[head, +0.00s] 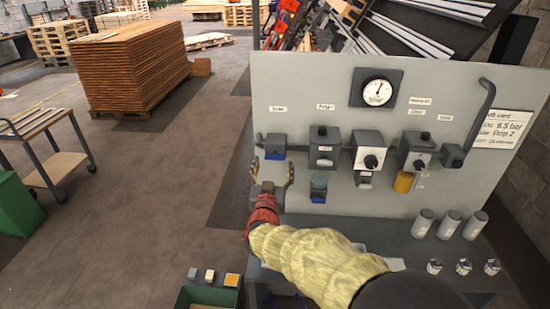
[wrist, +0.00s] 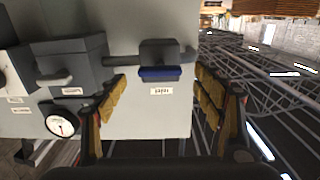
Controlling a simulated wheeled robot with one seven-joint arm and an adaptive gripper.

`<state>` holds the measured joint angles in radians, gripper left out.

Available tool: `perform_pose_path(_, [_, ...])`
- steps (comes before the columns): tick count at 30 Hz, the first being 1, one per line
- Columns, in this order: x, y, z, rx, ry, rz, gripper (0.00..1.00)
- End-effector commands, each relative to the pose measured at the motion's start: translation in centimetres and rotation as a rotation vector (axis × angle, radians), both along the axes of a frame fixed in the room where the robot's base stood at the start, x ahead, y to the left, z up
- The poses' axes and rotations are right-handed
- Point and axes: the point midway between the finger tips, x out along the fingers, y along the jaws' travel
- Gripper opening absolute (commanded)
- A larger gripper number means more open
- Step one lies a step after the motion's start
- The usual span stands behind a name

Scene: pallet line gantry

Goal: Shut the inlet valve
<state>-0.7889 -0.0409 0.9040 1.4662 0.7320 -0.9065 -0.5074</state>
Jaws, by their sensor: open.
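The inlet valve (head: 276,143) is a dark block with a blue handle at the left end of the pipe row on the grey panel. A small label, seemingly "Inlet", sits above it. In the wrist view the valve's blue handle (wrist: 160,74) lies crosswise along the pipe, and the label shows upside down below it. My gripper (head: 272,168) is open and empty, just in front of and slightly below the valve. In the wrist view its two padded fingers (wrist: 160,92) stand to either side of the handle, apart from it.
Right of the valve are a filter unit (head: 324,148), a regulator with a black knob (head: 371,161) and a gauge (head: 378,92). A yellow cylinder (head: 404,182) hangs further right. Grey cylinders (head: 447,225) stand on the bench below. Floor left of the panel is open.

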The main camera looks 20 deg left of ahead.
Motion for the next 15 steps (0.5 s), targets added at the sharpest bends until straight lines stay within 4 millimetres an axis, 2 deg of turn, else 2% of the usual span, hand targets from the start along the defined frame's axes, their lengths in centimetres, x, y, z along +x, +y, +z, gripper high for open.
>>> perform_pose_path(3, [2.0, 0.4, -0.1, 0.000, -0.001, -0.001, 0.68])
perform_pose_path(7, [3.6, 0.8, -0.1, 0.001, 0.000, 0.000, 0.68])
perform_pose_path(15, [5.0, 1.2, 0.0, 0.001, 0.002, 0.002, 0.68])
